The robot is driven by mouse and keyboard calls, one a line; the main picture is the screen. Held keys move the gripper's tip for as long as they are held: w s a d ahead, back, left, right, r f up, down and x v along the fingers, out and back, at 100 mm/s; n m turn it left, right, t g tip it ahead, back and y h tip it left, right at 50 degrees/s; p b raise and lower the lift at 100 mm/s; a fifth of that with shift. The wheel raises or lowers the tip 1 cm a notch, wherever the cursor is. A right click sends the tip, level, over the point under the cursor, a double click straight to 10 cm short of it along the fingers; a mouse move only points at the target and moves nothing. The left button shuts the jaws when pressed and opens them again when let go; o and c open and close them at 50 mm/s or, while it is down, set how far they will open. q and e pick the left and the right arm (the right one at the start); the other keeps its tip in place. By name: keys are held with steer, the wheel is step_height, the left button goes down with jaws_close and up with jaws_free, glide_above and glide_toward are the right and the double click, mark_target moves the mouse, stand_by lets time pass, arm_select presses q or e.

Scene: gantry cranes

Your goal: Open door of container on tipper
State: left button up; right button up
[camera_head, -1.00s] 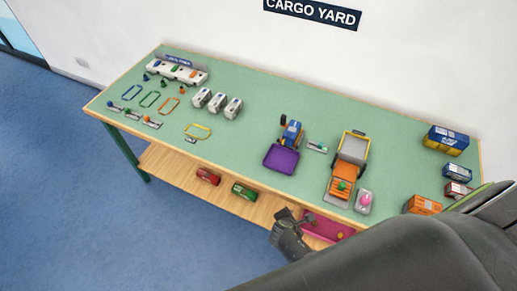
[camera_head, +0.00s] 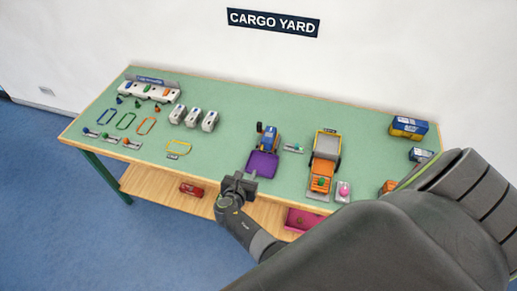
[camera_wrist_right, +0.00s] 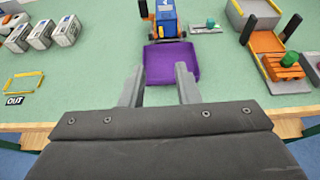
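My right gripper (camera_head: 240,178) is at the table's front edge, left of the tipper. My left gripper is not in view.
The purple bucket belongs to a blue vehicle (camera_head: 267,138). A grey plate with a pink knob (camera_head: 343,191) lies right of the tipper. White blocks (camera_head: 193,117) and coloured frames are at left. A blue-yellow box (camera_head: 408,127) stands at right.

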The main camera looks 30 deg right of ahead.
mark_target(262, 148)
steer(key=b+x, duration=0.3)
steer(key=x, duration=0.2)
steer(key=b+x, duration=0.3)
steer(key=x, duration=0.2)
steer(key=b+x, duration=0.3)
steer(key=x, duration=0.3)
steer(key=shift+s+a+f, duration=0.1)
steer(key=shift+s+f, duration=0.05)
steer(key=shift+f, duration=0.1)
steer(key=shift+w+d+f+b, duration=0.15)
steer(key=shift+w+d+b, duration=0.35)
steer(key=shift+d+b, duration=0.1)
steer(key=shift+c, duration=0.3)
jaws_close()
